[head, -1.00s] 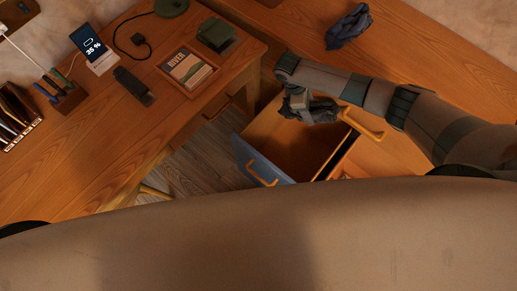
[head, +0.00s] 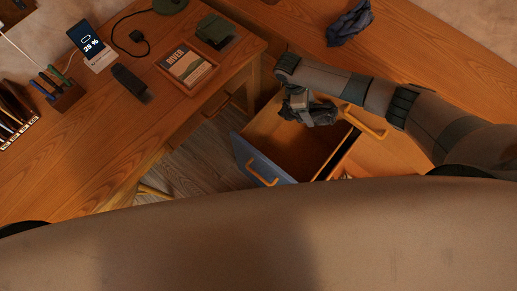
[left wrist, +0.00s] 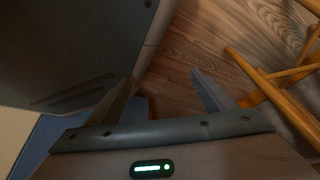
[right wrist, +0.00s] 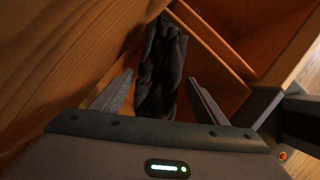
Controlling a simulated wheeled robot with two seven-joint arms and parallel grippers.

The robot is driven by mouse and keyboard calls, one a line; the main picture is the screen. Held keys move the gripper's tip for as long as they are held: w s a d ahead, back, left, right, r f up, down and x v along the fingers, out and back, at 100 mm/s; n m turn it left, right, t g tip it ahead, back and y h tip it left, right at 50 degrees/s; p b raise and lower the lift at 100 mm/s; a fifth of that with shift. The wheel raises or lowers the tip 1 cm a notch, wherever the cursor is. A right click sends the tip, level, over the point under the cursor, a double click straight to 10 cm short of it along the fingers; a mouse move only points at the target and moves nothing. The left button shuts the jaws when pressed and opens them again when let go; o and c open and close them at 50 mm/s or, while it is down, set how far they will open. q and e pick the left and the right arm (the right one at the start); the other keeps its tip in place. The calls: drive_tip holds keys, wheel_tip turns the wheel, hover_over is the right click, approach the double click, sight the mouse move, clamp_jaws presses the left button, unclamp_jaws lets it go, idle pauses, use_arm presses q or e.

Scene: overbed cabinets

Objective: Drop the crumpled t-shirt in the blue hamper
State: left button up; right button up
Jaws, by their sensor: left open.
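A dark crumpled cloth (head: 322,112) is at my right gripper (head: 297,104), above or inside an open drawer; its height is unclear. In the right wrist view the cloth (right wrist: 160,70) lies between the spread fingers of the right gripper (right wrist: 160,76); whether they pinch it is unclear. A second dark crumpled cloth (head: 349,24) lies on the wooden top at the upper right. I cannot tell which is the t-shirt. My left gripper (left wrist: 163,75) is open and empty above the floor, outside the head view. I see no clear blue hamper.
The open drawer (head: 262,165) has a blue front and an orange handle. The desk (head: 75,155) on the left holds a phone (head: 88,44), a boxed book (head: 187,68) and a pen holder (head: 65,93). Orange chair legs (left wrist: 265,85) stand near my left gripper.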

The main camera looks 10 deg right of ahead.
use_arm(q)
drive_tip(key=shift+s+f, duration=0.1)
drive_tip(key=shift+s, duration=0.1)
use_arm(e)
drive_tip(key=shift+o, duration=0.7)
drive_tip(key=shift+r, duration=0.1)
drive_tip(key=shift+w+a+r, duration=0.15)
drive_tip(key=shift+a+r, duration=0.15)
drive_tip(key=shift+r, duration=0.15)
use_arm(q)
drive_tip(key=shift+s+a+f+g+p, duration=0.1)
drive_tip(key=shift+s+a+g+p, duration=0.2)
drive_tip(key=shift+s+a, duration=0.25)
use_arm(e)
drive_tip(key=v, duration=1.6)
use_arm(q)
drive_tip(key=shift+s+d, duration=0.1)
drive_tip(key=shift+s, duration=0.05)
use_arm(e)
drive_tip(key=shift+r, duration=0.1)
